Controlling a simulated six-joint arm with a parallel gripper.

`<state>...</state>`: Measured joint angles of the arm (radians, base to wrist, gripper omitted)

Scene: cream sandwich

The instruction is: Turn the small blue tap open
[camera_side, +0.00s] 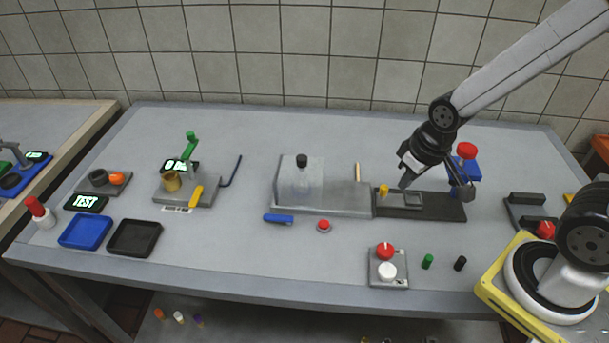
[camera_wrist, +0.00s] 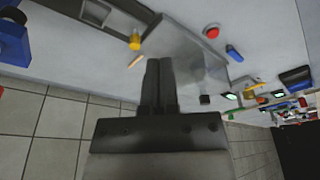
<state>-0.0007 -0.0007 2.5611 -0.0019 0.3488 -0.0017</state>
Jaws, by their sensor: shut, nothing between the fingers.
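A blue lever-like piece (camera_side: 278,218) lies at the front left corner of the grey housing's base. It also shows in the wrist view (camera_wrist: 234,53), beside a red button. A blue unit with a red top (camera_side: 466,168) stands behind the dark plate, partly hidden by my gripper. I cannot tell for sure which of these blue things is the tap. My gripper (camera_side: 405,183) is above the dark plate, right of the grey housing and apart from the blue lever. In the wrist view its fingers (camera_wrist: 159,62) are together with nothing between them.
The grey housing (camera_side: 302,184) with a black knob stands at mid table. A yellow peg (camera_side: 383,190) is near the dark plate (camera_side: 430,209). A red button (camera_side: 323,226) and a box with red and white knobs (camera_side: 387,267) are in front. The front left centre is clear.

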